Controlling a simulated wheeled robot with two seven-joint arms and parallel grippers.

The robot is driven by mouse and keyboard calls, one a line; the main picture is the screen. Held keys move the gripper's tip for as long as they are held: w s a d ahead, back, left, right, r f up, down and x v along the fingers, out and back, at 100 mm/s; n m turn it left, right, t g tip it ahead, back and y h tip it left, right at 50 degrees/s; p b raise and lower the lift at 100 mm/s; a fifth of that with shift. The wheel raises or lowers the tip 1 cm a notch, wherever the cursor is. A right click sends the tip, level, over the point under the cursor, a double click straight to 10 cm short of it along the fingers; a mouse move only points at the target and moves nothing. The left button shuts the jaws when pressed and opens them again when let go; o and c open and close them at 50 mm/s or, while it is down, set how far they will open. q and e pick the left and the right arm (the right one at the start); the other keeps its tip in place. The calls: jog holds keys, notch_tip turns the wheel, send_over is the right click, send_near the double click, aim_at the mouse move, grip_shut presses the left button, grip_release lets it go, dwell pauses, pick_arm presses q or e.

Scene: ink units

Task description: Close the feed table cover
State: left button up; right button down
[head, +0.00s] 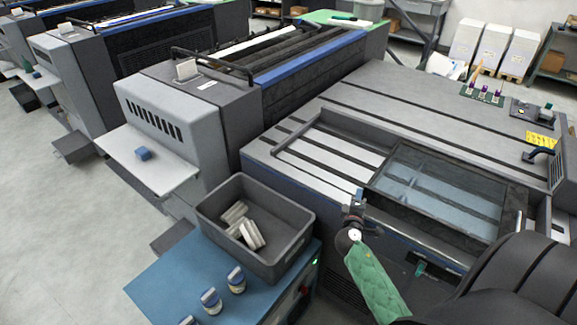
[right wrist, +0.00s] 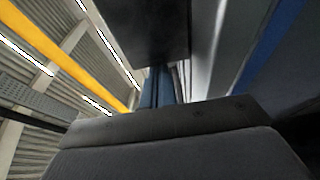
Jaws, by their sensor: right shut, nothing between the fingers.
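The feed table cover appears to be the tinted see-through panel (head: 440,192) in a dark frame on top of the grey machine (head: 290,165) at right. It lies over the right part of a recessed opening; the left part of the opening, with pale slats, is uncovered. My right gripper (head: 355,201) is shut and empty, near the front left corner of the panel. I cannot tell if it touches the frame. The right wrist view shows a dark gripper body (right wrist: 170,135) close up, but no clear cover. My left gripper is not in view.
A grey bin (head: 257,232) with pale blocks stands on a blue cabinet (head: 175,275), beside several round knobs or stamps. Another grey machine (head: 185,125) stands behind. Floor at left is clear.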

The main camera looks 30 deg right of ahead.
aim_at(375, 199)
jog(key=s, duration=0.1)
jog(key=s+d, duration=0.1)
jog(key=s, duration=0.2)
jog(key=shift+s+d+b, duration=0.1)
jog(key=shift+d+b, duration=0.2)
jog(key=shift+d, duration=0.1)
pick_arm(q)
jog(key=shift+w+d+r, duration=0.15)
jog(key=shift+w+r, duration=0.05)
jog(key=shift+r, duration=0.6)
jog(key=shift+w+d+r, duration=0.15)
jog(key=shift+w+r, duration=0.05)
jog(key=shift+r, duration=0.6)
pick_arm(e)
jog(key=shift+s+d, duration=0.25)
jog(key=shift+s, duration=0.3)
jog(key=shift+w, duration=0.1)
